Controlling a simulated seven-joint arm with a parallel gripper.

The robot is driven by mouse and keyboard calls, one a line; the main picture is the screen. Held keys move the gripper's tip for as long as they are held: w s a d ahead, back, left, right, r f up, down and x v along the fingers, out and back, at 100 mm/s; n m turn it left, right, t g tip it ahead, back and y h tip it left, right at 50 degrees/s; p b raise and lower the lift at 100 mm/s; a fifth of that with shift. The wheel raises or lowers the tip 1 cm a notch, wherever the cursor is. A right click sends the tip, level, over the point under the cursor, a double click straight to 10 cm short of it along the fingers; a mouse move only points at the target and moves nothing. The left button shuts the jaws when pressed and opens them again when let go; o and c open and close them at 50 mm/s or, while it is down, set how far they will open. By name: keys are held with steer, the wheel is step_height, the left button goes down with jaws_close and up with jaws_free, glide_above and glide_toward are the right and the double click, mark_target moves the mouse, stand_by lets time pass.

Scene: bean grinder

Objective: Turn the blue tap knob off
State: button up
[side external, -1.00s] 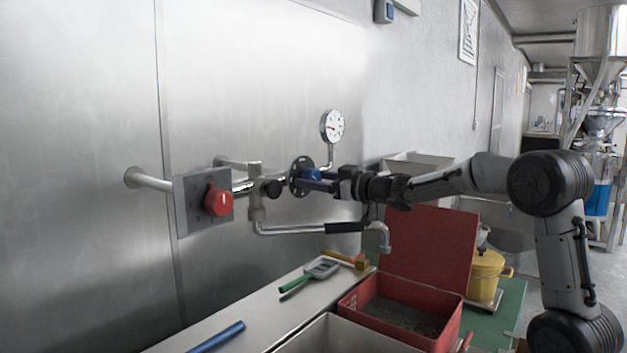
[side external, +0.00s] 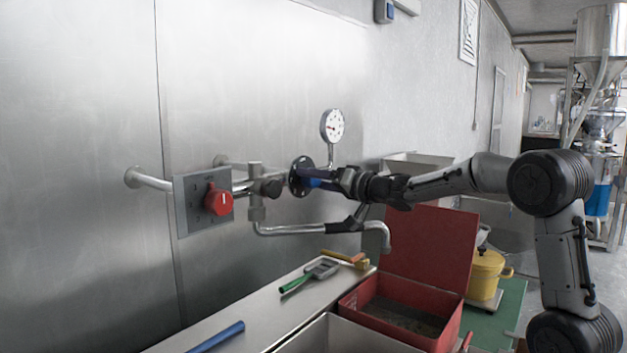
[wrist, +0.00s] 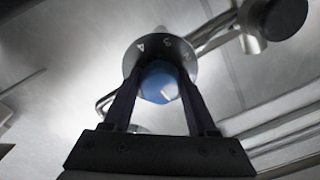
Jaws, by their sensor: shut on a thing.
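The blue tap knob (wrist: 160,84) sits in front of a round dial plate (wrist: 150,47) with numbers on it, on the pipework by the steel wall. In the side view only a little of the blue knob (side external: 314,183) shows between my fingers, in front of the dark dial disc (side external: 299,176). My gripper (side external: 318,178) reaches in from the right and is shut on the knob. In the wrist view the fingers of my gripper (wrist: 160,88) lie on the left and right sides of the knob. The knob's setting is hard to read.
A red knob (side external: 219,200) on a grey plate is to the left. A pressure gauge (side external: 332,126) stands above the pipe. A bent spout (side external: 300,229) runs below my gripper. An open red box (side external: 425,338) and a counter (side external: 262,318) with tools are lower down.

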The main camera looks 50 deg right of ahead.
steer(key=shift+m, duration=0.6)
steer(key=o, duration=1.4)
steer(key=shift+c, duration=0.2)
steer(key=shift+s, duration=0.1)
steer(key=s, duration=1.3)
steer(key=shift+s, duration=0.3)
